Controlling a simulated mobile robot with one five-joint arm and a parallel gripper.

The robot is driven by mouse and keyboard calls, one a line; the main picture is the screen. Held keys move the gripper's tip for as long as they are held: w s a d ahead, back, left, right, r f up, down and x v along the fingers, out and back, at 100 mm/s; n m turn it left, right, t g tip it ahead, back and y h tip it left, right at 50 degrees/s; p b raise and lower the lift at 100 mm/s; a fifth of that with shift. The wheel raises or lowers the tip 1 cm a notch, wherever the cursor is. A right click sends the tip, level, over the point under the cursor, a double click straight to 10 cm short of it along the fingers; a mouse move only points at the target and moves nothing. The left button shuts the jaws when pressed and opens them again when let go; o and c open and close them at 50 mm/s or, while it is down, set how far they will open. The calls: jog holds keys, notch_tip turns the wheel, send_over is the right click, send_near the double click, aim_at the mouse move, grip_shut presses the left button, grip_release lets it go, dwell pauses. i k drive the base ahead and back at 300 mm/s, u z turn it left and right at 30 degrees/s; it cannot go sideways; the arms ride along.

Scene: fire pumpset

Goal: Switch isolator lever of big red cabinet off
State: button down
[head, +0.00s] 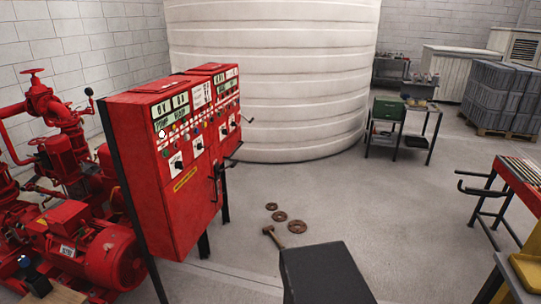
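The big red cabinet (165,205) stands left of centre on dark legs, its control face turned to the right. Its face carries display panels, rows of small buttons and lamps, and black rotary handles on white plates, one at the lower left (177,163) and one beside it (198,146). A second red panel section (213,72) adjoins it behind, with similar handles (222,132). A black bar handle (217,182) sits at the right edge of the front. I cannot tell which handle is the isolator lever or its position. My gripper is not in view.
Red pumps and a motor (95,255) crowd the left. Round rusty handwheels (280,216) and a hammer-like tool (270,236) lie on the floor. A dark flat-topped block (328,275) is at bottom centre. A white tank (275,80) stands behind. Floor right of the cabinet is mostly clear.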

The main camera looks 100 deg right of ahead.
aim_at(232, 166)
jog(key=u, duration=0.1)
jog(key=k, duration=1.1)
jog(key=z, duration=1.95)
jog(key=i, duration=1)
